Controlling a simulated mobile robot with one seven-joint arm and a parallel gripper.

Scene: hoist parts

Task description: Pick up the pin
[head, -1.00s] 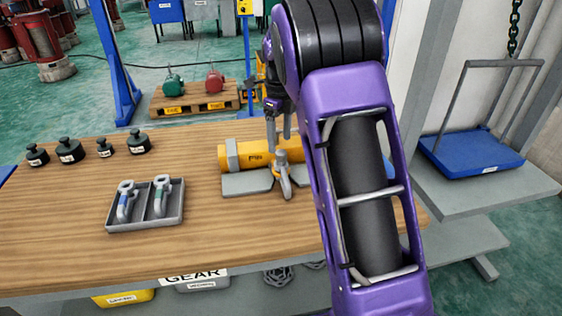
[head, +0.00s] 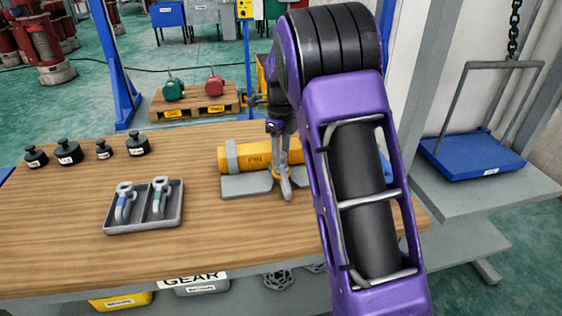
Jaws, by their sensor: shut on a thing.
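My gripper (head: 282,168) points down at the front of the yellow cylinder, over the right half of the workbench. It is shut on the pin, a small grey piece (head: 286,186) whose lower end shows below the fingers. The fingers hide its upper part, so its full shape is unclear. The piece stands close in front of the yellow cylinder (head: 256,154), beside the grey plates (head: 246,187). I cannot tell whether it touches the bench.
A grey tray (head: 142,226) with two grey shackle-like parts, banded blue and green, lies to the left. Several dark weights (head: 68,152) stand at the back left of the wooden bench (head: 60,230). The bench's front middle is clear. A blue platform (head: 472,158) stands at the right.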

